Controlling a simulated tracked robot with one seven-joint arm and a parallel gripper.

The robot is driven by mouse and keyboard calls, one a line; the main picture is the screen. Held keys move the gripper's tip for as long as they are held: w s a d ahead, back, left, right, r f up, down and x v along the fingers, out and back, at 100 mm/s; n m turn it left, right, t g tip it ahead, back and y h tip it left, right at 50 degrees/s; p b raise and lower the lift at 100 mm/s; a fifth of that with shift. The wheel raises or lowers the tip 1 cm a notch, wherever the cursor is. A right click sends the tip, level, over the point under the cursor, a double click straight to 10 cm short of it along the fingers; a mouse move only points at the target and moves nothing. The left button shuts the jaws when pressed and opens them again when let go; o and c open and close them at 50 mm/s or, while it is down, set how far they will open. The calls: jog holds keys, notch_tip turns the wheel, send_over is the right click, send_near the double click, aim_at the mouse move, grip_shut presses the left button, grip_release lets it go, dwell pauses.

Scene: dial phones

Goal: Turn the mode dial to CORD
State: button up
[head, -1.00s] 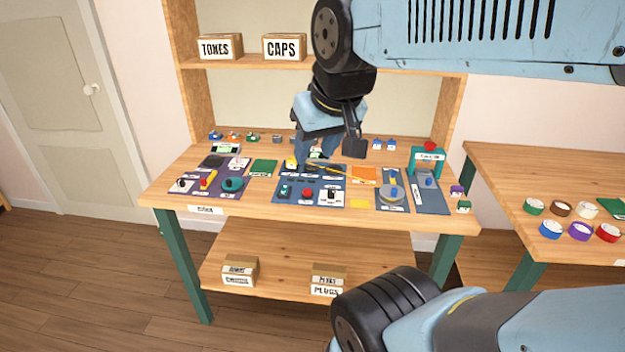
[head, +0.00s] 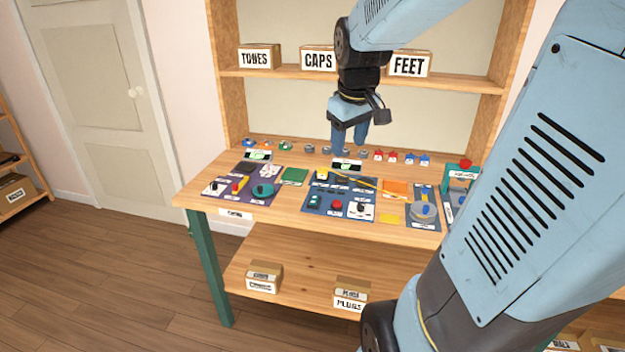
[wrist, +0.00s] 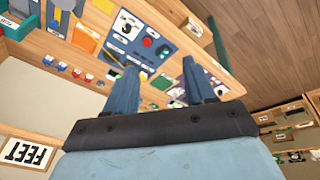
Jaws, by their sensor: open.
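A blue panel (head: 345,216) lies in the middle of the table. At its front right is a white plate with a black knob (head: 361,208), which also shows in the wrist view (wrist: 127,28). Another white plate with a dark knob (head: 213,188) is on the purple panel at left. The labels are too small to read, so I cannot tell which knob is the mode dial or where it points. My gripper (head: 373,146) is open and empty above the back of the table, behind the blue panel. Its two fingers point toward the panels in the wrist view (wrist: 156,68).
Small coloured parts line the table's back, below the shelf (head: 285,73).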

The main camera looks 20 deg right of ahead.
jog(key=w+d+f+n+g, duration=0.2)
jog(key=w+d+f, duration=0.4)
jog(key=w, duration=0.2)
jog(key=n+g, duration=0.1)
jog(key=n, duration=0.1)
send_near(361, 203)
jog(key=shift+y, duration=0.4)
jog(key=f, duration=0.9)
jog(key=shift+s+d, duration=0.1)
jog(key=shift+d, duration=0.2)
grip_shut()
